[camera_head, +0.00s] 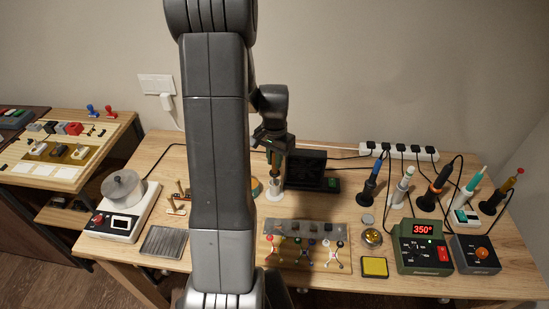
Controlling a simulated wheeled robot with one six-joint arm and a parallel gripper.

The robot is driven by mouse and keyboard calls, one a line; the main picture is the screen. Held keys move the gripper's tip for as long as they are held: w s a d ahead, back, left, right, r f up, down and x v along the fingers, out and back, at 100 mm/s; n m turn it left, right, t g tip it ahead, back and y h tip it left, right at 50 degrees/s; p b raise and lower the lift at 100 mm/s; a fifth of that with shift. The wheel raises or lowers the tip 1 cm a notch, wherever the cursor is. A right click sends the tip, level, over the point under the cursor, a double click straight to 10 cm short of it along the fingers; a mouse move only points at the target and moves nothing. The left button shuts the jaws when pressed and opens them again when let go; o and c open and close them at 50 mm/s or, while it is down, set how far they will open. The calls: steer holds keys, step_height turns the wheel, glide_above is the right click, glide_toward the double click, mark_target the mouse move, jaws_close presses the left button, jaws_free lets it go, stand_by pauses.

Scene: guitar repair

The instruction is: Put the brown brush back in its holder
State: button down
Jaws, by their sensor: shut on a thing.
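My gripper (274,140) is over the back middle of the workbench, pointing down. It is shut on a slim upright brush (274,160), whose visible part looks brown. The brush's lower end meets or stands just over a small white holder (275,188). I cannot tell at this size whether the tip is inside the holder. My arm hides part of the bench to the left of the holder.
A dark box (310,165) stands close right of the holder. Several irons and pens in stands, a green 350° station (424,248) and a yellow sponge (374,267) are at right. A white hot-plate unit (122,212) is at left. Small parts lie on a front board (305,262).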

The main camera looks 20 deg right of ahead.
steer(key=shift+f+b, duration=0.45)
steer(key=shift+f, duration=0.3)
steer(key=shift+f+b, duration=0.35)
steer(key=shift+f, duration=0.2)
